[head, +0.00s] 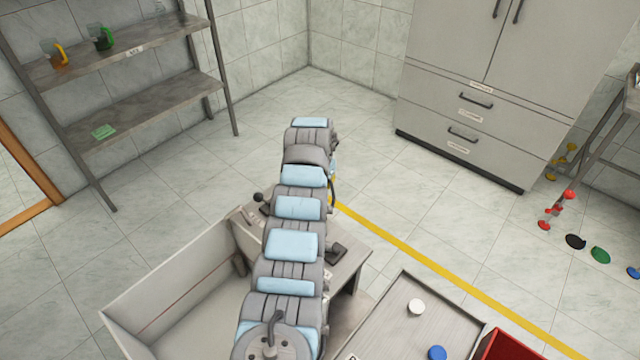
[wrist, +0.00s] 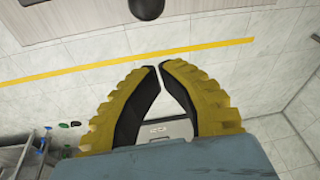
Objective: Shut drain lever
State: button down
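A lever with a round black knob (head: 258,197) stands on the edge of the grey feeder, left of my arm in the head view. A second black handle-like part (head: 336,253) is on the feeder top, right of my arm. In the wrist view a dark round knob (wrist: 146,8) shows at the top edge; I cannot tell which part it is. No label marks the drain lever. My gripper (wrist: 157,66) has yellow fingers with black pads, tips almost together and nothing held. It is clear of the knob. In the head view my arm hides the gripper.
The feeder's open bin (head: 165,285) is at lower left. A drawer cabinet (head: 480,125) stands behind.

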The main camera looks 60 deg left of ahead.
jog(key=b+x, duration=0.3)
jog(key=x, duration=0.2)
jog(key=shift+s+f, duration=0.15)
dwell(0.5)
jog(key=p, duration=0.3)
jog(key=s+d+p, duration=0.1)
jog(key=p, duration=0.2)
jog(key=shift+s+r+p, duration=0.1)
jog(key=shift+r+p, duration=0.2)
jog(key=shift+p, duration=0.1)
jog(key=shift+s+r+p, duration=0.15)
jog(key=shift+s+p, duration=0.1)
jog(key=shift+p, duration=0.6)
jog(key=shift+s+d+p, duration=0.35)
jog(key=shift+s+p, duration=0.1)
jog(key=shift+p, duration=0.7)
jog(key=shift+r+p, duration=0.2)
jog(key=shift+p, duration=0.6)
